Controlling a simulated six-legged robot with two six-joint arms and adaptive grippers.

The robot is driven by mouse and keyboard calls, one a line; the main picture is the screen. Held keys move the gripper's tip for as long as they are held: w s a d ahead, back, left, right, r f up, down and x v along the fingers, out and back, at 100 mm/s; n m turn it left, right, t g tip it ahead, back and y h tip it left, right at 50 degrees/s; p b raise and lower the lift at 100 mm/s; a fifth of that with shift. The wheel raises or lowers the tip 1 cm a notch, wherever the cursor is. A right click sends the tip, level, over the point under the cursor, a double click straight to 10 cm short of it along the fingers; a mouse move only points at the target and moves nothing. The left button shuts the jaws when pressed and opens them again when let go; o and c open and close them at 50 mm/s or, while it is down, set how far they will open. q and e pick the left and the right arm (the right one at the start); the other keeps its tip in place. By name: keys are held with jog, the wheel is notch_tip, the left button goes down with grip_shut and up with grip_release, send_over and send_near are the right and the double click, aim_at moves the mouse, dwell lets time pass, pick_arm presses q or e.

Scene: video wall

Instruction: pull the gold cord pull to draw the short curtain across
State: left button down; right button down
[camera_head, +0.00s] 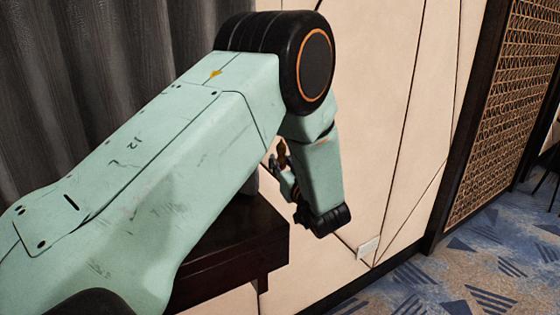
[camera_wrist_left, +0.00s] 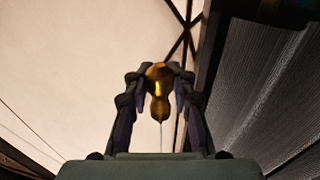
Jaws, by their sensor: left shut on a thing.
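The gold cord pull (camera_wrist_left: 160,78) sits between the two fingers of my left gripper (camera_wrist_left: 160,85) in the left wrist view. The fingers are shut on it, and a thin cord runs from its narrow end. In the head view, my left gripper (camera_head: 284,168) is beside the cream wall panels, partly hidden by my own arm. A small brownish part shows at its fingers there. A grey curtain (camera_head: 90,70) hangs in folds at the left of the head view. Grey pleated cloth (camera_wrist_left: 265,95) also shows at the right of the left wrist view. My right gripper is not in view.
A dark wooden table (camera_head: 235,240) stands below my left arm, its corner near the gripper. Cream panels (camera_head: 385,100) with dark seams cover the wall. A small white plate (camera_head: 368,248) is low on it. A lattice screen (camera_head: 505,100) and open patterned carpet (camera_head: 460,275) lie to the right.

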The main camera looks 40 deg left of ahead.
pick_arm(q)
jog(key=shift+s+f, duration=0.3)
jog(key=shift+f, duration=0.45)
jog(key=c, duration=1.5)
grip_release()
jog(key=shift+c, duration=0.2)
jog(key=o, duration=0.4)
jog(key=shift+w, duration=0.35)
jog(key=shift+s+r, duration=0.2)
jog(key=shift+r, duration=0.05)
jog(key=shift+d, duration=0.2)
jog(key=shift+s+d, duration=0.15)
jog(key=shift+d, duration=0.2)
jog(key=v, duration=0.5)
jog(key=shift+s+d+r, duration=0.1)
jog(key=shift+s+d, duration=0.35)
jog(key=shift+d, duration=0.05)
